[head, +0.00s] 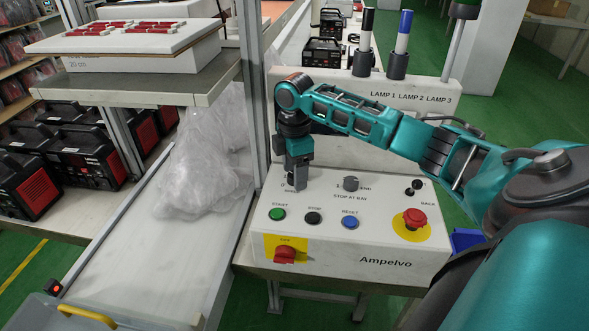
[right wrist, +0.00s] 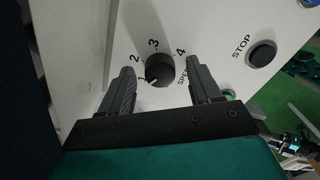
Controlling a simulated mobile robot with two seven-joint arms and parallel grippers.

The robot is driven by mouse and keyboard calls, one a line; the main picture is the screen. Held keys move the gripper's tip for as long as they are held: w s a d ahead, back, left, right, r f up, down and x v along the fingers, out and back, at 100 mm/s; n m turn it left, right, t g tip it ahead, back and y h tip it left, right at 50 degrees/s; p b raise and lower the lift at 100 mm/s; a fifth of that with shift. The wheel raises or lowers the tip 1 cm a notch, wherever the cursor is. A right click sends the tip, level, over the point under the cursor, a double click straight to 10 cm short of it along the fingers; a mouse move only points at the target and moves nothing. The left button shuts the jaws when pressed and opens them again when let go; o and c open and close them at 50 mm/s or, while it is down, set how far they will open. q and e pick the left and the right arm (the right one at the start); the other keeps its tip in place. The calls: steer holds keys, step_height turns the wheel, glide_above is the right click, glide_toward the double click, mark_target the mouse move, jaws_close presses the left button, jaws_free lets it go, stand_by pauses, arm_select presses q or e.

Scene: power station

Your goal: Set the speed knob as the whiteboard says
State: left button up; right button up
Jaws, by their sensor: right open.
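The speed knob (right wrist: 160,70) is a round black dial on the white control panel (head: 345,240). Numbers 1 to 4 are printed around it, and its white mark appears to point toward 1. My right gripper (head: 298,182) reaches down over the knob, which it mostly hides in the head view. In the right wrist view the open fingers (right wrist: 160,82) stand to either side of the knob, with gaps on both sides; I cannot tell how deep they reach around it. No whiteboard is in view.
The panel also holds a green start button (head: 277,214), black stop button (head: 313,218), blue reset button (head: 350,222), a bay selector knob (head: 351,184), a red mushroom button (head: 415,218) and a red switch (head: 285,254). A metal post (head: 254,90) stands close left of my gripper.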

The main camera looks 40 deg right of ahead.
steer(key=c, duration=1)
steer(key=shift+c, duration=0.2)
steer(key=shift+m, duration=0.3)
steer(key=m, duration=1.1)
stand_by(0.4)
steer(key=o, duration=1)
